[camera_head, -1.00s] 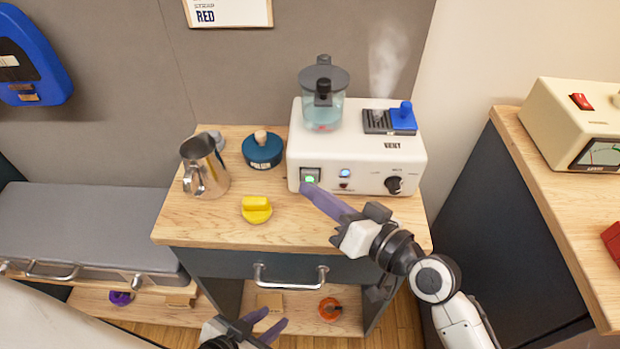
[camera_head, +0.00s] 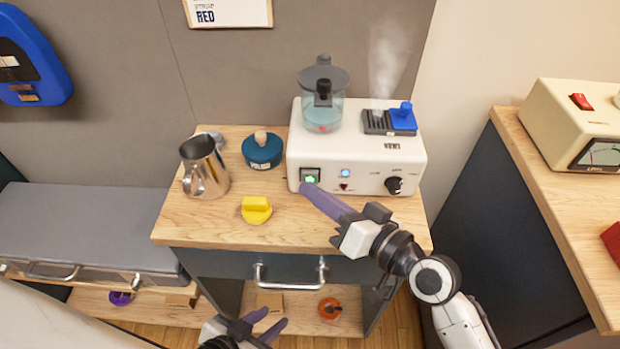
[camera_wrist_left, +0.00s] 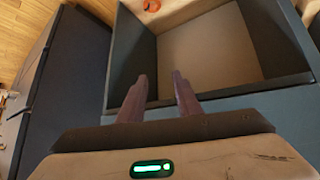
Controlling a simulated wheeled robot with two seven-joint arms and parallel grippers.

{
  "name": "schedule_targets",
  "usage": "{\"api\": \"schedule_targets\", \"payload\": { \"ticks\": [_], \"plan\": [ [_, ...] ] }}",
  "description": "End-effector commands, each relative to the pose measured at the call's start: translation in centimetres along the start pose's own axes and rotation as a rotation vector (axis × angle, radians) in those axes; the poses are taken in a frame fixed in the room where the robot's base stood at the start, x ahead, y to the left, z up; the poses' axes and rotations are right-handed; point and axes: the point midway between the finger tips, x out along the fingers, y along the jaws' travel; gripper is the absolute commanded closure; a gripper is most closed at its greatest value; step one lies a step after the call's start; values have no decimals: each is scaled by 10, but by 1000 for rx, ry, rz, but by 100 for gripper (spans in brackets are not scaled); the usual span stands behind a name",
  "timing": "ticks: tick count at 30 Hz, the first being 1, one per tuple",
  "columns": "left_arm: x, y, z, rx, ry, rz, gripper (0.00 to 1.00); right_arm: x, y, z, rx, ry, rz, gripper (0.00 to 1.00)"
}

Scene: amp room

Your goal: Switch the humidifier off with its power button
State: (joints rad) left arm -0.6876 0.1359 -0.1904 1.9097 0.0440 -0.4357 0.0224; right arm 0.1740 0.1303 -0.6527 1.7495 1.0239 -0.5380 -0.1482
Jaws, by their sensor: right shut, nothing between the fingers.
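The humidifier (camera_head: 330,155) is a white box on the wooden cabinet top, with a clear water chamber (camera_head: 322,110) on top and pale vapour rising above its right rear. A power button (camera_head: 311,176) glows green at the lower left of its front. My right gripper (camera_head: 305,188) is shut and empty, its purple fingertips right at the lower edge of the button; whether they touch it I cannot tell. My left gripper (camera_head: 271,322) is open and empty, low in front of the cabinet. Its two purple fingers also show apart in the left wrist view (camera_wrist_left: 160,85).
A metal pitcher (camera_head: 205,168), a teal round pot (camera_head: 262,150) and a yellow knob-like piece (camera_head: 257,209) stand left of the humidifier. A black dial (camera_head: 394,185) is at its front right. A cream device (camera_head: 575,120) sits on the right-hand counter.

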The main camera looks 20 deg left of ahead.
Motion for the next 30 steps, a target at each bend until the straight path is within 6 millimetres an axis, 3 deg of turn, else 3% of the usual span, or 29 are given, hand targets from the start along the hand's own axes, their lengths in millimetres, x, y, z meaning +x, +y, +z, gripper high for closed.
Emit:
{"api": "schedule_targets", "payload": {
  "ticks": [30],
  "plan": [
    [4,0,2,0,1,0,69,6,5,-5,0,0,0,100]
  ]
}}
